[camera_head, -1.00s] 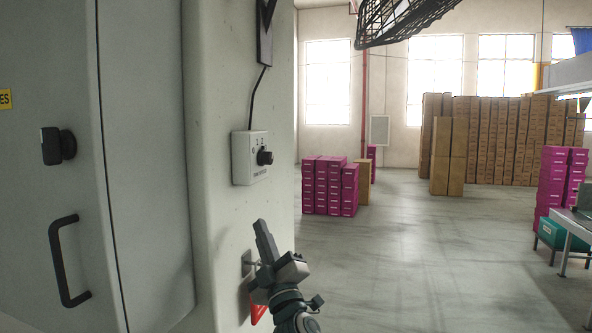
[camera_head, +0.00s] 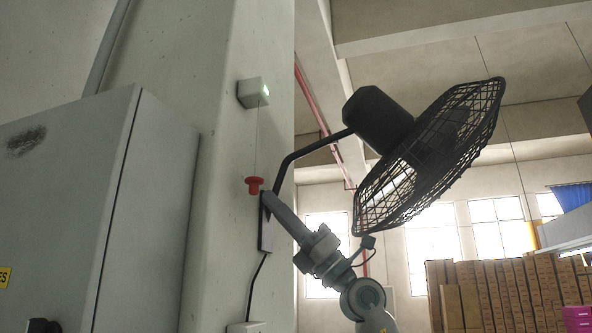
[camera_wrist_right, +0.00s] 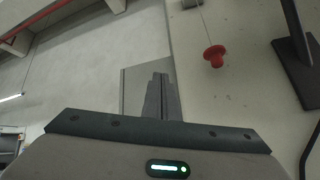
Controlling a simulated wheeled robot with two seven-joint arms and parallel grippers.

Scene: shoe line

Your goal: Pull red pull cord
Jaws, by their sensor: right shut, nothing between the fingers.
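The red handle also shows in the right wrist view (camera_wrist_right: 214,56), to the right of the fingers. My right gripper (camera_head: 268,197) is raised beside the column, its fingertips just below and right of the red handle in the head view. It is shut and empty; in the right wrist view its fingers (camera_wrist_right: 160,80) are together and apart from the handle. My left gripper is not in view.
A black caged fan (camera_head: 430,150) on a bent arm is mounted on the column (camera_head: 225,200), just right of and above my right gripper. A grey cabinet (camera_head: 90,200) stands at left. Stacked brown boxes (camera_head: 500,290) are far off at right.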

